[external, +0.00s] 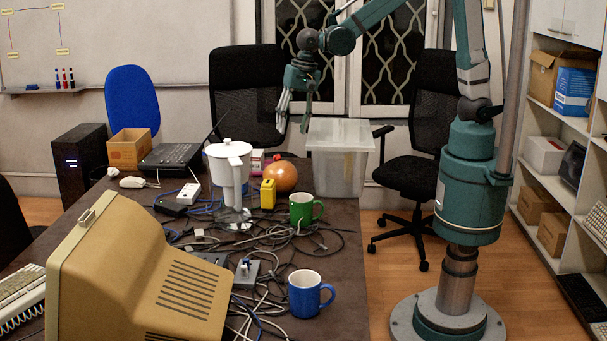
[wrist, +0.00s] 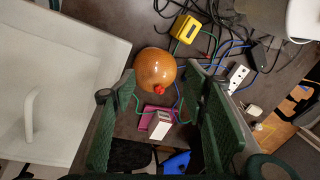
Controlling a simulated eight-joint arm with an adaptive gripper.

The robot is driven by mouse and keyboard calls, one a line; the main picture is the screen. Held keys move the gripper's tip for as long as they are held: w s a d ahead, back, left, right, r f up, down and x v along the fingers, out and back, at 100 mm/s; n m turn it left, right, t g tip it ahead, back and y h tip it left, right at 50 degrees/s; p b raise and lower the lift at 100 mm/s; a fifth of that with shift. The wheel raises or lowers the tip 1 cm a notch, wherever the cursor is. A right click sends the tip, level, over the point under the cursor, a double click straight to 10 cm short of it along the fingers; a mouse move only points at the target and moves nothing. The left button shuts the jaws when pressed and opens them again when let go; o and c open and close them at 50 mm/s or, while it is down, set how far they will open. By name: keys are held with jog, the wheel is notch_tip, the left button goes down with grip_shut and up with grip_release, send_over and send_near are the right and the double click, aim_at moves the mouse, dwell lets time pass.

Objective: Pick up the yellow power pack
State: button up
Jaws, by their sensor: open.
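The yellow power pack (external: 267,194) stands on the dark table, between the white jug and the orange ball, near the green mug. In the wrist view the yellow power pack (wrist: 185,28) lies at the top, beyond the ball and outside the space between my fingers. My gripper (external: 294,122) is open and empty, raised above the far end of the table, near the clear plastic bin. In the wrist view my gripper's fingers (wrist: 160,122) are spread wide on both sides, with a pink item and a white box seen below between them.
An orange ball (external: 280,176), a white jug (external: 228,170) and a green mug (external: 304,209) stand close around the pack. A clear bin (external: 338,165) stands at the table's far right. Tangled cables (external: 275,245) cover the middle. A blue mug (external: 306,294) and an old monitor (external: 150,285) are nearer.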

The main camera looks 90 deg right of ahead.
aim_at(268, 182)
jog(key=w+a+f+m, duration=0.2)
jog(key=a+f, duration=0.1)
jog(key=f, duration=0.2)
jog(key=w+a+f+m+g+b, duration=0.1)
jog(key=w+a+f+m, duration=0.1)
jog(key=f, duration=0.4)
jog(key=w+a+f+m+g, duration=0.1)
jog(key=w+a+f, duration=0.3)
jog(key=f, duration=0.2)
jog(key=shift+m, duration=0.4)
jog(key=shift+f, duration=0.1)
jog(key=shift+f, duration=0.1)
jog(key=shift+f+b, duration=0.4)
jog(key=shift+f, duration=0.8)
jog(key=shift+f, duration=0.1)
jog(key=shift+f+b, duration=0.6)
jog(key=shift+f, duration=1.9)
jog(key=shift+c, duration=0.6)
jog(key=c, duration=1.1)
